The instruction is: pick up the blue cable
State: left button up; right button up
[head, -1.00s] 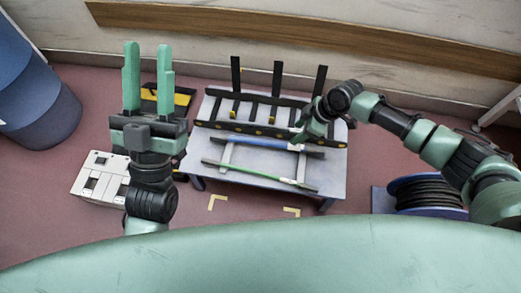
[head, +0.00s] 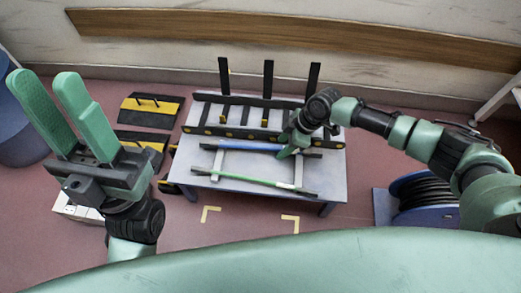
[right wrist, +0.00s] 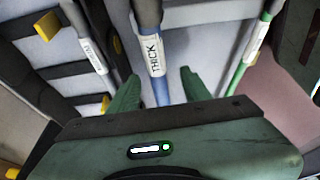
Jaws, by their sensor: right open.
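The blue cable (head: 248,147) lies across pale supports on the grey table, with dark ends. In the right wrist view the blue cable (right wrist: 161,91) carries a white label reading "THICK" and runs between the fingertips of my open right gripper (right wrist: 157,88). In the head view my right gripper (head: 288,152) is at the right part of the blue cable and hides a bit of it. I cannot tell whether the fingers touch it. My left gripper (head: 45,82) is open and empty, left of the table and away from the cable.
A green cable (head: 245,180) lies parallel in front of the blue one on the table (head: 335,178). A black rack (head: 215,131) with uprights stands behind. A cable reel (head: 425,192) is on the floor at right. Black-yellow blocks (head: 150,117) lie at left.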

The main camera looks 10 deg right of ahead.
jog(key=shift+w+a+f, duration=0.1)
jog(key=shift+a+f, duration=0.1)
jog(key=shift+f, duration=0.35)
jog(key=shift+r, duration=0.1)
grip_shut()
